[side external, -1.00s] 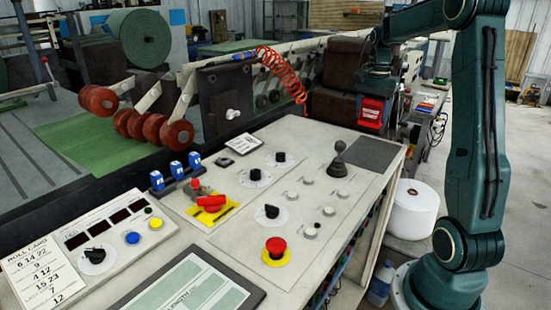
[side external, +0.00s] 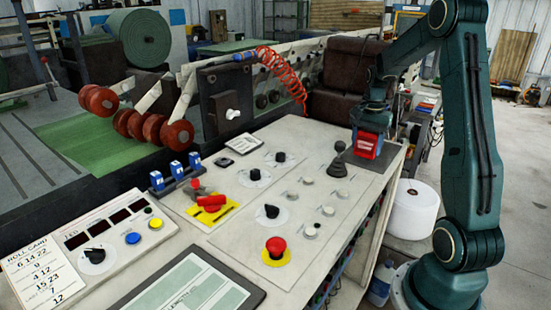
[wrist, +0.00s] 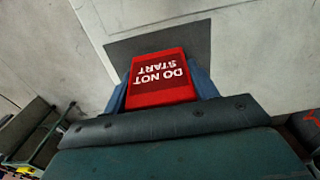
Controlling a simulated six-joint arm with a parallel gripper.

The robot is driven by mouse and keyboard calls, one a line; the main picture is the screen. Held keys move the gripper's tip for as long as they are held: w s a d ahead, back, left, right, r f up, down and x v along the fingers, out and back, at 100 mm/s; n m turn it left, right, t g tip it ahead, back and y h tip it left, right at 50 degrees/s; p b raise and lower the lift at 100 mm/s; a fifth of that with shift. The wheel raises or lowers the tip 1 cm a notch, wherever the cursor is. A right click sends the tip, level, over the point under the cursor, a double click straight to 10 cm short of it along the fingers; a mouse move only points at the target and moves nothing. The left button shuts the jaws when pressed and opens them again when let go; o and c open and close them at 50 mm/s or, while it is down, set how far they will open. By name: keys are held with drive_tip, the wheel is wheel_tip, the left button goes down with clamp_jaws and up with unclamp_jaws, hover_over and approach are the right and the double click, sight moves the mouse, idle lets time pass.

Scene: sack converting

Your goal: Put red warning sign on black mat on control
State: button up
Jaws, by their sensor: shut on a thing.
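The red warning sign (side external: 367,146) is held in my gripper (side external: 369,133) over the right end of the control panel. In the wrist view the sign (wrist: 161,79) shows white "DO NOT START" lettering, with blue jaw parts on both sides of it. The black mat (side external: 386,160) lies flat at the panel's right end, partly hidden behind the sign. In the wrist view the mat (wrist: 190,42) is behind and around the sign's upper part. I cannot tell whether the sign touches the mat.
A black joystick (side external: 339,160) stands on the control panel (side external: 300,160) just left of the sign. A red emergency button (side external: 275,247) and several knobs are further left. A white roll (side external: 412,210) stands below the panel's right edge.

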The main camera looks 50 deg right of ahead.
drive_tip(key=shift+f, duration=1.05)
drive_tip(key=shift+f, duration=0.2)
drive_tip(key=o, duration=1)
drive_tip(key=shift+r, duration=0.15)
wheel_tip(320, 180, up, 12)
drive_tip(key=shift+f, duration=0.1)
